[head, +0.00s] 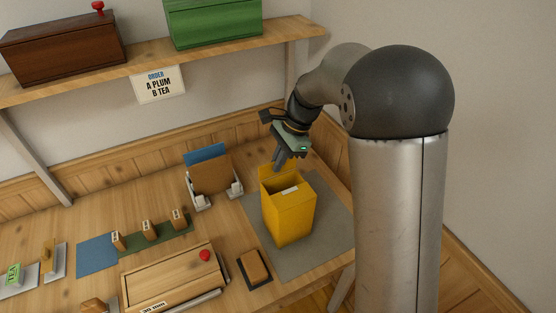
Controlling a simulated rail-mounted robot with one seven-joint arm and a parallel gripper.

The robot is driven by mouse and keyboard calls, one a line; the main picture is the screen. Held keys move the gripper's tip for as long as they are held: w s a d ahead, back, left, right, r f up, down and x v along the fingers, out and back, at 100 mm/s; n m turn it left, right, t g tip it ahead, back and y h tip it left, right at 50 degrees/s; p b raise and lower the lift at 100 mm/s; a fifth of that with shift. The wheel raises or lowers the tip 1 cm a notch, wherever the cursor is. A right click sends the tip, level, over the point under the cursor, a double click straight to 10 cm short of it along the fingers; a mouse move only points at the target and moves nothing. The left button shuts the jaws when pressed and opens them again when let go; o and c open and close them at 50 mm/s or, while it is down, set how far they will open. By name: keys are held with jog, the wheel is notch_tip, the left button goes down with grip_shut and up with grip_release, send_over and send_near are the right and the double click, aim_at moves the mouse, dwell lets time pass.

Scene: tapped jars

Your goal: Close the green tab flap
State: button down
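A yellow open-topped box (288,212) stands upright on a grey mat (332,232) at the right of the bench. A raised yellow panel shows at its back rim, and a small pale patch shows in its opening. I cannot make out a green tab on it. My gripper (279,163) is at the box's back rim, pointing down, its fingers partly hidden or too small to tell apart. I cannot tell whether it touches the panel or holds anything.
A white holder (199,201) with brown and blue cards stands left of the box. A wooden box with a red knob (205,255) and a brown block on a dark tray (254,267) lie in front. A shelf (150,62) above bears a brown chest and a green chest.

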jog(key=shift+s+d+f+b, duration=0.1)
jog(key=shift+f+b, duration=0.1)
jog(key=shift+b, duration=0.45)
jog(key=t+b, duration=0.1)
jog(key=b, duration=0.2)
jog(key=s+f+t+y+b, duration=0.1)
jog(key=b, duration=0.3)
jog(key=d+t+y+b, duration=0.1)
jog(key=b, duration=0.2)
jog(key=shift+s+f+n+t+b, duration=0.2)
jog(key=shift+s+n+t+b, duration=0.15)
jog(key=shift+n+t+b, duration=0.05)
jog(key=t+b, duration=0.1)
jog(key=b, duration=0.2)
jog(key=t+y+b, duration=0.1)
jog(key=b, duration=0.2)
jog(key=s+b, duration=0.1)
jog(key=b, duration=0.2)
jog(key=shift+s+d+f+n+t+y+b, duration=0.1)
jog(key=shift+d+f+n+t+y+b, duration=0.1)
jog(key=shift+f+n+t+y+b, duration=0.15)
jog(key=b, duration=0.1)
jog(key=t+b, duration=0.1)
jog(key=b, duration=0.1)
jog(key=shift+s+d+r+n+y, duration=0.1)
jog(key=shift+s+r+n+y, duration=0.1)
jog(key=shift+n+y, duration=0.05)
jog(key=shift+r, duration=0.15)
jog(key=c, duration=1.6)
grip_release()
